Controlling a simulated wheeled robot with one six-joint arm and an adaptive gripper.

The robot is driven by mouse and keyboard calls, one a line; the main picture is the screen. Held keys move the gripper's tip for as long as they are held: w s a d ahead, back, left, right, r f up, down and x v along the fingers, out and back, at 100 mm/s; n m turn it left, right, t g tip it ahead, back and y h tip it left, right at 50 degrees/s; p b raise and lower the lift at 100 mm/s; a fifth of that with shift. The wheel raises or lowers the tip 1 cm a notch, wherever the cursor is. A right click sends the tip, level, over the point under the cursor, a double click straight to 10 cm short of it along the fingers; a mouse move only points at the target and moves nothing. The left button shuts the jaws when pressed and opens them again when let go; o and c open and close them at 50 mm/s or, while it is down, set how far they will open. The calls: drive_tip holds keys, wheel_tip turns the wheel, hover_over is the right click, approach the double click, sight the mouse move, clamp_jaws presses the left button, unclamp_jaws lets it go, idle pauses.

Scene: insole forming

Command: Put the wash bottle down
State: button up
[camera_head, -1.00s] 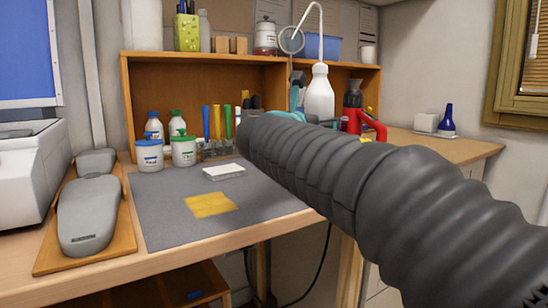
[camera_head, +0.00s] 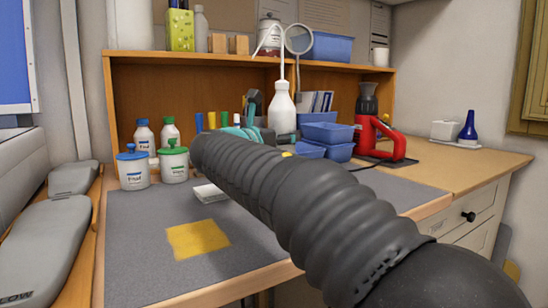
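The wash bottle (camera_head: 282,112) is white with a tall thin spout bent over to the left at its top. It is upright at the back of the bench, in front of the wooden shelf. My gripper (camera_head: 254,118), with teal and dark parts, is against the bottle's left side and appears shut on it. My dark ribbed arm covers much of the gripper and the fingertip contact. I cannot tell whether the bottle's base touches anything.
Blue bins (camera_head: 328,134) and a red tool (camera_head: 376,128) stand right of the bottle. White tubs (camera_head: 133,168) and bottles stand left. The grey mat (camera_head: 140,250) holds a yellow square (camera_head: 198,240) and has free room. The right worktop (camera_head: 440,165) is mostly clear.

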drive_tip(key=shift+w+a+f, duration=0.25)
drive_tip(key=shift+a+f, duration=0.25)
drive_tip(key=shift+a, duration=0.35)
drive_tip(key=shift+f+b, duration=0.4)
drive_tip(key=shift+f, duration=1.55)
drive_tip(key=shift+f, duration=0.15)
drive_tip(key=o, duration=1.6)
